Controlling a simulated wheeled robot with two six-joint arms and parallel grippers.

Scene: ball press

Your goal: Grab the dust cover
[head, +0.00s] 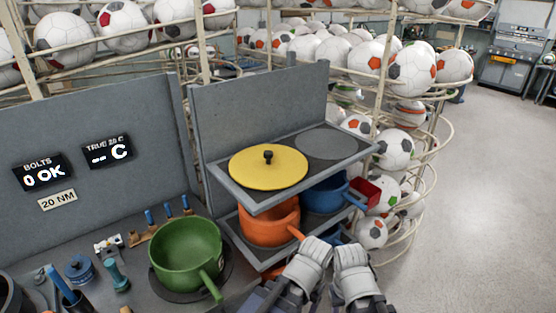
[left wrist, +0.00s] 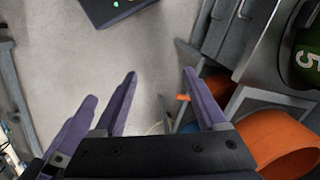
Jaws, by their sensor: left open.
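A yellow round lid (head: 268,167) with a black knob lies flat on the upper shelf (head: 345,165) of the grey stand. It is the only cover-like thing I can make out; I cannot tell whether it is the dust cover. The grey ends of my two arms show side by side at the bottom of the head view, in front of the lower shelf and below the lid. My left gripper (left wrist: 159,73) is open in the left wrist view, with nothing between its purple fingers. My right gripper (head: 354,265) touches nothing I can make out; its fingers are unclear.
An orange pot (head: 268,222) and a blue pot (head: 323,195) stand on the lower shelf, handles outward. A green pan (head: 185,252) sits on the bench at left among small tools. Wire racks of footballs stand behind and right. The floor (head: 490,190) at right is clear.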

